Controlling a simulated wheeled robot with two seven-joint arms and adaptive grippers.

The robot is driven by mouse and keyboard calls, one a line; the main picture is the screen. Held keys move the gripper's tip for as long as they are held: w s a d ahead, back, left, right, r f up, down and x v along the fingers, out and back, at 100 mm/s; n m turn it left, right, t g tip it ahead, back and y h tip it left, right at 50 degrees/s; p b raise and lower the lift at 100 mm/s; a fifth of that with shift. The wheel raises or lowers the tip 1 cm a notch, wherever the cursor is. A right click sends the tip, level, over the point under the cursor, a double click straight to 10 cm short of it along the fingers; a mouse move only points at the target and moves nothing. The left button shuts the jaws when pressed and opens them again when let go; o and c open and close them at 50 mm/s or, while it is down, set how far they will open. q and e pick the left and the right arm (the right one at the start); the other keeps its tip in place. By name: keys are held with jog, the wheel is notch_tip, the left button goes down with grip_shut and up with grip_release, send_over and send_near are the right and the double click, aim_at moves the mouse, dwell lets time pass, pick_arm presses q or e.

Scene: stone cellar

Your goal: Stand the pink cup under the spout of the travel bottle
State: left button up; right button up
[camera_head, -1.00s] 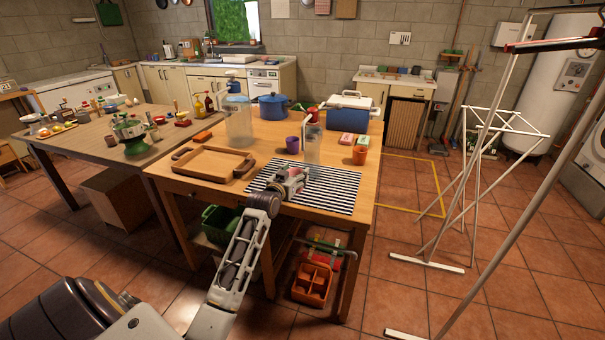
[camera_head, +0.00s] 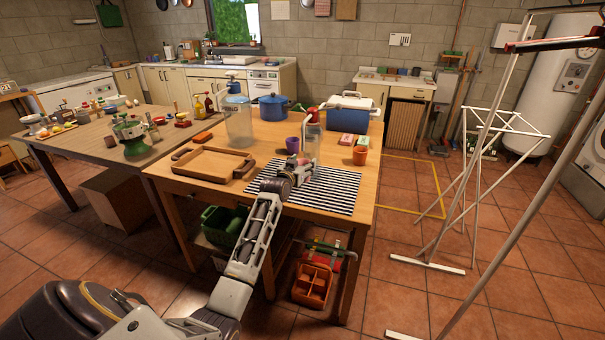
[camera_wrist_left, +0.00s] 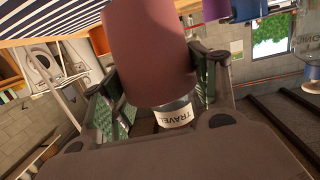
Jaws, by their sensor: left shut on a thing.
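My left gripper (camera_head: 300,172) is at the mat, close in front of the bottle's lower part. In the left wrist view, which looks upside down, the gripper (camera_wrist_left: 158,95) is shut on the pink cup (camera_wrist_left: 150,50), a dull pink shape between its fingers. The bottle's "TRAVEL" label (camera_wrist_left: 174,117) shows just beyond the cup. The cup is mostly hidden by the gripper in the head view. I cannot tell whether it touches the mat. My right gripper is not in view.
A purple cup (camera_head: 292,145) stands just left of the bottle, and an orange cup (camera_head: 360,156) stands to the right. A wooden tray (camera_head: 213,164) and a clear dispenser (camera_head: 238,126) are on the left. The striped mat (camera_head: 335,190) is bare at its front right.

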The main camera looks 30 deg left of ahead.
pick_arm(q)
jog(key=shift+f, duration=0.7)
notch_tip(320, 180, down, 2)
jog(key=shift+f+b, duration=0.1)
jog(key=shift+b, duration=0.2)
jog(key=o, duration=0.7)
jog(key=shift+o, duration=1)
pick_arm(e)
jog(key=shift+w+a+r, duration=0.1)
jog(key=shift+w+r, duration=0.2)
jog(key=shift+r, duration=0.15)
